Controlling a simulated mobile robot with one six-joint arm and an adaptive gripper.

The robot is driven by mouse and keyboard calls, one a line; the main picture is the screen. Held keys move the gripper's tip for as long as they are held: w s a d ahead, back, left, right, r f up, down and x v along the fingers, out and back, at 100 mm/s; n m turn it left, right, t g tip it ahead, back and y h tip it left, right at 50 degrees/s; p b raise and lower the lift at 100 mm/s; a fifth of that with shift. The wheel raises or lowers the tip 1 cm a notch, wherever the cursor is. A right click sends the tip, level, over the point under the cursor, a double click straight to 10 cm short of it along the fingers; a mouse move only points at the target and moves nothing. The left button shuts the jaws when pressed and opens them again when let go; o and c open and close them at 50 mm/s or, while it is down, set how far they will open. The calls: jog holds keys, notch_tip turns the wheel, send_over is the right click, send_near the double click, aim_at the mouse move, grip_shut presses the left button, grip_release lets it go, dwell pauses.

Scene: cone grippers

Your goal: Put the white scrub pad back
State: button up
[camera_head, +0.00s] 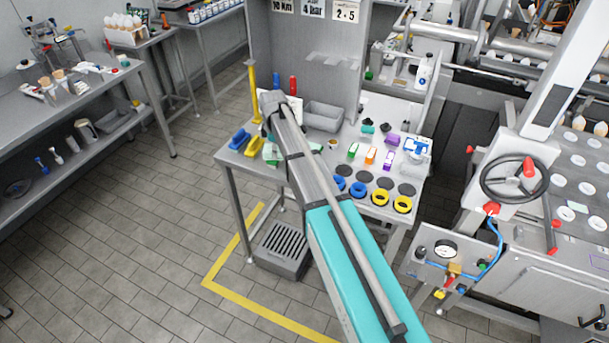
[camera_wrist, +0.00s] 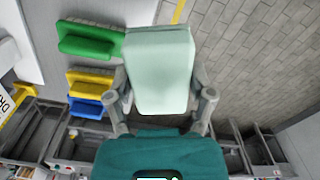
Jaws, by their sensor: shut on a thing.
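The white scrub pad (camera_wrist: 160,70), a pale block with a faint mint tint, fills the middle of the wrist view. My gripper (camera_wrist: 160,100) is shut on it, with one grey finger on each side. Green (camera_wrist: 90,42), yellow (camera_wrist: 90,83) and blue (camera_wrist: 88,107) scrub pads with handles lie in a row to the left of the held pad. In the head view the blue pad (camera_head: 239,138) and the yellow pad (camera_head: 238,156) show near the table's left edge. My arm largely hides my gripper there.
The metal table (camera_head: 325,150) carries a grey bin (camera_head: 323,117), several small coloured blocks and dark round discs. A yellow post (camera_head: 252,92) stands at its back left. A slatted grey box (camera_head: 281,249) stands on the floor below. A machine with a handwheel (camera_head: 515,179) is at right.

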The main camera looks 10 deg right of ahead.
jog(key=s+d+m, duration=0.2)
jog(key=s+d, duration=0.3)
jog(key=d, duration=0.3)
jog(key=s+d+m, duration=0.2)
jog(key=s+d, duration=0.3)
jog(key=d, duration=0.4)
jog(key=shift+s+d+r+p, duration=0.3)
jog(key=shift+s+r+p, duration=0.05)
jog(key=shift+s, duration=0.05)
jog(key=w+a+f+b, duration=0.2)
jog(key=w, duration=0.1)
jog(key=w+a+f+b, duration=0.2)
jog(key=w+f+b, duration=0.1)
jog(key=w, duration=0.1)
jog(key=w+a+f+b, duration=0.2)
jog(key=w+f+b, duration=0.1)
jog(key=shift+w+a+f, duration=0.1)
jog(key=shift+w+a, duration=0.05)
jog(key=shift+a, duration=0.2)
jog(key=shift+w+a+f+b, duration=0.3)
jog(key=shift+w+f+b, duration=0.1)
jog(key=shift+b, duration=0.15)
